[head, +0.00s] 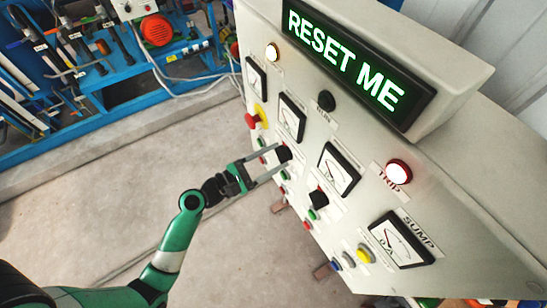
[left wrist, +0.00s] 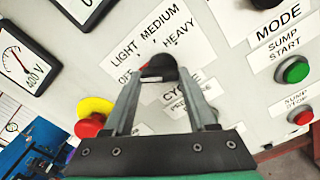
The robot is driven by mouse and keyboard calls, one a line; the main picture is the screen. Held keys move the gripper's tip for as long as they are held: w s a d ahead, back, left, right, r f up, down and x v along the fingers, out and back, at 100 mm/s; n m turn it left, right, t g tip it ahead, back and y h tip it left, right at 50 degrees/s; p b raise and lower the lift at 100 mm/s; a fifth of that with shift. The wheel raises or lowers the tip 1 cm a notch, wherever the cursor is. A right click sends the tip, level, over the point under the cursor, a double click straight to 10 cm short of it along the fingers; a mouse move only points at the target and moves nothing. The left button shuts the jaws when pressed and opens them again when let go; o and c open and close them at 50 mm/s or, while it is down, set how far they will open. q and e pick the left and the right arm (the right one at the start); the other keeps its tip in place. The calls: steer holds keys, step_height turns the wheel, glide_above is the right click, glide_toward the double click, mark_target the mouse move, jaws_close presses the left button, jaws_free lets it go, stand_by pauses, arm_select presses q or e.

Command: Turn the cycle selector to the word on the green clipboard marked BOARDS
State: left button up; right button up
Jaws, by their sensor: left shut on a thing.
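The cycle selector is a black knob (left wrist: 159,66) in the left wrist view, with the words OFF, LIGHT, MEDIUM and HEAVY around its upper side and a partly covered CYCLE label (left wrist: 182,92) below. The knob (head: 284,153) also shows small on the panel in the head view. My left gripper (head: 275,161) reaches it from the lower left, and its two fingers (left wrist: 162,82) are shut on the knob's sides. A little red shows at the knob's left edge; which word it points to I cannot tell. No green clipboard is in view. My right gripper is not in view.
The panel (head: 350,115) carries a lit RESET ME sign (head: 343,56), dials and a lit red TRIP lamp (head: 398,172). A red mushroom button on a yellow collar (left wrist: 92,117) sits left of the fingers. A green SUMP START button (left wrist: 296,71) is to the right.

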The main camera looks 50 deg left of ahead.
arm_select(q)
steer(key=shift+d+r+m+b, duration=0.1)
steer(key=shift+m+b, duration=1.35)
steer(key=shift+m, duration=2.4)
steer(key=shift+d+r+m+b, duration=0.1)
steer(key=shift+m+b, duration=1.35)
steer(key=shift+m, duration=2.4)
steer(key=o, duration=1.4)
steer(key=shift+c, duration=0.2)
